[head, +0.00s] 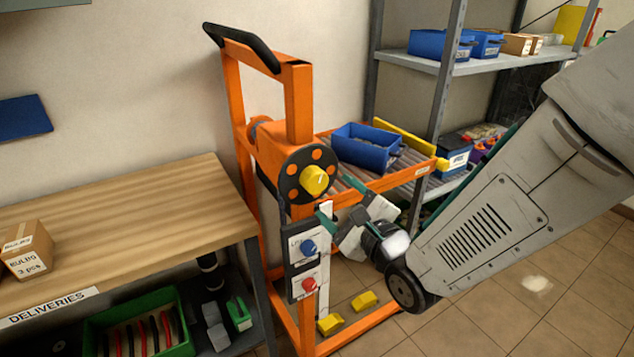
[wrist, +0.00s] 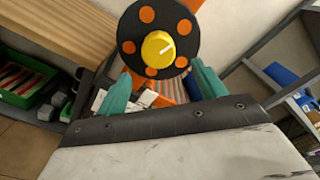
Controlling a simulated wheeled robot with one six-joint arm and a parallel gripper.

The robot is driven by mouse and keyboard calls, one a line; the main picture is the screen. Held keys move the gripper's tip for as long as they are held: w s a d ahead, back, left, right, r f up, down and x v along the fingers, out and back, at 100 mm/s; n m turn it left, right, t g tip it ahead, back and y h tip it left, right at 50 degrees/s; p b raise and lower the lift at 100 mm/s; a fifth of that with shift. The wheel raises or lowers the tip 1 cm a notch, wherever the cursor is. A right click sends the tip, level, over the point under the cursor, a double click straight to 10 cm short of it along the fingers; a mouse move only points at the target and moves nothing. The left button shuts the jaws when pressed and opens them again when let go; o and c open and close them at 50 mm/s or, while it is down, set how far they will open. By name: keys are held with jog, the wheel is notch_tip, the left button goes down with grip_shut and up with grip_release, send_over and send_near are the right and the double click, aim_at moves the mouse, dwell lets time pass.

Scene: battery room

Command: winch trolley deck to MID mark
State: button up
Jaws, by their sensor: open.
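The orange winch trolley (head: 301,98) stands against the wall. Its deck (head: 372,183) is a tray of rollers with an orange rim, holding a blue bin (head: 366,146). My gripper (head: 340,203) is open and empty, in front of the trolley just below and right of the disc. Its teal fingers (wrist: 160,88) show below the disc. I cannot make out a MID mark.
A wooden workbench (head: 130,215) with a small carton (head: 27,252) stands left, a green crate (head: 140,325) beneath. A grey shelf rack (head: 440,65) with blue bins stands behind right. Yellow blocks (head: 364,300) sit at the trolley's base. Tiled floor (head: 510,310) is open at right.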

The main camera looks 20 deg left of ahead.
aim_at(319, 184)
jog(key=x, duration=0.7)
jog(key=shift+w+a+r, duration=0.1)
jog(key=shift+a+r, duration=0.05)
jog(key=shift+a, duration=0.3)
jog(key=c, duration=1)
